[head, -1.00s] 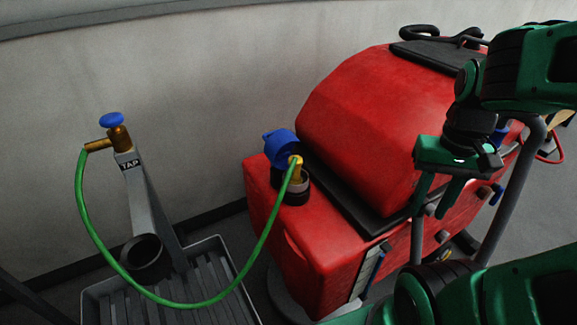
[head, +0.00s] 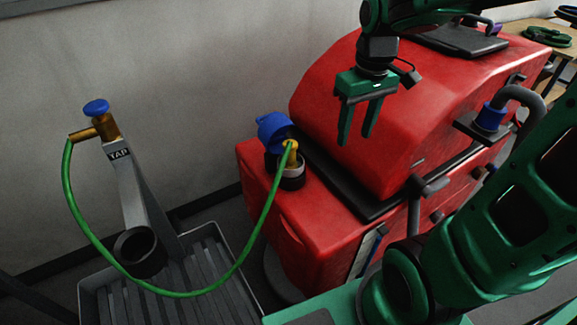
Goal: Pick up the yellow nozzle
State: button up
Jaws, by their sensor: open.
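The yellow nozzle (head: 291,152) is at the end of a green hose (head: 247,245). It sits at the mouth of a dark filler neck (head: 291,178) on top of the red scrubber tank (head: 330,222); its lower end is hidden in the neck. A blue cap (head: 274,129) stands tipped open behind and to the left of it. My gripper (head: 356,141) is open, empty and pointing down. It is to the right of the nozzle and above it in the picture, in front of the red upper tank, apart from the nozzle.
The hose loops left to a brass tap (head: 105,126) with a blue knob on a grey post (head: 143,195). A grey slatted tray (head: 200,285) lies below. A grey wall (head: 180,80) stands behind. A grey bent handle (head: 527,98) rises at the right.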

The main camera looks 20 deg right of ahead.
aim_at(291, 143)
jog(key=w+a+n, duration=0.1)
jog(key=w+a, duration=0.2)
jog(key=w+a+n, duration=0.2)
jog(key=w+a, duration=0.1)
jog(key=w, duration=0.1)
jog(key=w+a+n+y, duration=0.1)
jog(key=w+a+n, duration=0.1)
jog(key=w+a, duration=0.1)
jog(key=shift+w+a+f+t, duration=0.15)
jog(key=shift+a+f+t, duration=0.15)
jog(key=shift+a, duration=0.3)
jog(key=shift+n, duration=0.4)
jog(key=f, duration=0.3)
jog(key=w+a+f, duration=0.1)
jog(key=shift+a+f, duration=0.1)
jog(key=shift+f, duration=0.3)
jog(key=shift+w+f, duration=0.15)
jog(key=shift+f, duration=1.4)
jog(key=shift+w+f, duration=0.1)
jog(key=shift+f, duration=1.4)
jog(key=c, duration=1.1)
jog(key=shift+r, duration=0.2)
